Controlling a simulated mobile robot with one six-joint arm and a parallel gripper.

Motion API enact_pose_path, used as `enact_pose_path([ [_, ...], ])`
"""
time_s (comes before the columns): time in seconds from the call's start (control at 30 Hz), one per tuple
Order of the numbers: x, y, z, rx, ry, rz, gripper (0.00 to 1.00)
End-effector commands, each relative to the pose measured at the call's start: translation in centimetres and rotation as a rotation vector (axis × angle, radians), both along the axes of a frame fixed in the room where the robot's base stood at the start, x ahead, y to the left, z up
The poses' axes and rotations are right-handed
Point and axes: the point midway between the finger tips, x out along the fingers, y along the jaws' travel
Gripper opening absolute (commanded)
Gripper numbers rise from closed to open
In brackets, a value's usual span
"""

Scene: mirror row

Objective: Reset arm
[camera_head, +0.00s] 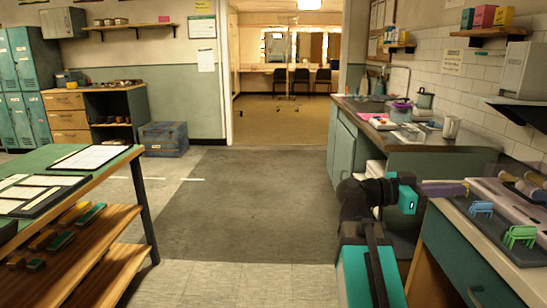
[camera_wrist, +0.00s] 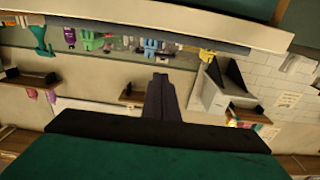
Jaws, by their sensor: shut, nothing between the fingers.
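My gripper (camera_wrist: 160,80) shows in the wrist view as two dark fingers held together, with nothing between them. The wrist view is tilted over, with a shelf edge and small coloured items beyond the fingers. In the head view my arm, black and teal, is folded at the lower right, beside the right-hand counter.
A green-topped table (camera_head: 110,160) with papers stands at the left. The right counter (camera_head: 455,158) and a nearer bench with a green clip (camera_head: 520,236) flank my arm. Grey floor (camera_head: 240,200) lies clear towards the doorway. A blue crate (camera_head: 163,139) stands by the wall.

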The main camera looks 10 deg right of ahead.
Motion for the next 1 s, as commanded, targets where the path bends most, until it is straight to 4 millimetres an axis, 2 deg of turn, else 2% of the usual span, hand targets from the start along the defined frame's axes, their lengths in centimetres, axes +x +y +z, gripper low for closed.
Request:
enact_pose_path([
  [0.17,1.5,0.1,-2.9,0.056,0.057,0.032,0.00],
  [0.27,2.7,0.2,-5.7,0.109,0.110,0.063,0.00],
  [0.6,6.7,1.9,-17.2,0.323,0.327,0.189,0.00],
  [1.0,8.9,5.8,-31.4,0.574,0.583,0.343,0.00],
])
